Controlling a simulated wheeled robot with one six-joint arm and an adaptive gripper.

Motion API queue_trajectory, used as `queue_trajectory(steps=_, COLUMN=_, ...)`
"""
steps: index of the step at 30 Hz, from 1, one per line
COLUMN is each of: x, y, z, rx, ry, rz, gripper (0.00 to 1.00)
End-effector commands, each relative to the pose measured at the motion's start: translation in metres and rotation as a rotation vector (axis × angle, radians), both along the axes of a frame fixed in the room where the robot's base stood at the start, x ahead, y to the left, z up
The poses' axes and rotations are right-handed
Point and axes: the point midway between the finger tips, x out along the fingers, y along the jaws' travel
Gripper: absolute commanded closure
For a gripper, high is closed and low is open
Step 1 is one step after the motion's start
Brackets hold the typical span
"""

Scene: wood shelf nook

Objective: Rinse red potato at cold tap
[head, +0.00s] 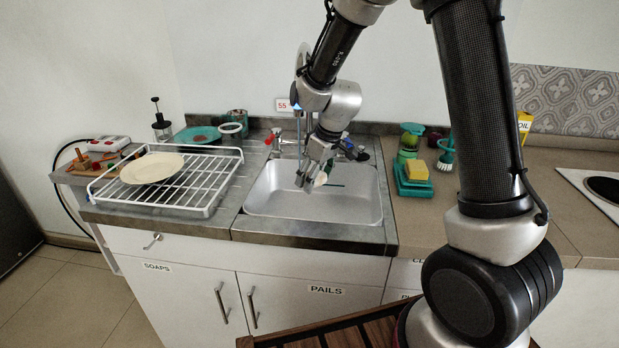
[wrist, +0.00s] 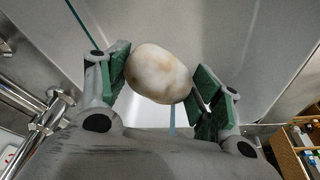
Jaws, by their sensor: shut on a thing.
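My gripper (head: 314,178) is over the sink (head: 268,202), pointing down into the basin. In the wrist view its green-padded fingers (wrist: 160,82) are shut on a pale, cream-brown, rounded potato (wrist: 157,74); it looks whitish rather than red. In the head view the potato (head: 320,179) shows as a small pale spot at the fingertips, partly hidden. The tap (head: 299,115) stands behind the sink, partly hidden by my arm, with a blue mark near it. A thin bluish streak shows below the potato in the wrist view; I cannot tell whether it is water.
A white wire rack (head: 212,180) with a cream plate (head: 152,168) stands left of the sink. A green holder (head: 412,184) with a yellow sponge (head: 417,170) and a brush (head: 446,153) stand at right. Metal pipework (wrist: 40,125) is close at left in the wrist view.

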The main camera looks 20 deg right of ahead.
Motion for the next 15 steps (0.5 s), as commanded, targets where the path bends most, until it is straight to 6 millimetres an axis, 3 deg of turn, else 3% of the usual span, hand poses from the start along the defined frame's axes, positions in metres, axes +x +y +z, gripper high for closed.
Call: queue_trajectory(steps=15, x=-0.041, y=-0.021, z=0.000, rx=-0.001, ry=-0.001, rz=0.001, gripper=0.61)
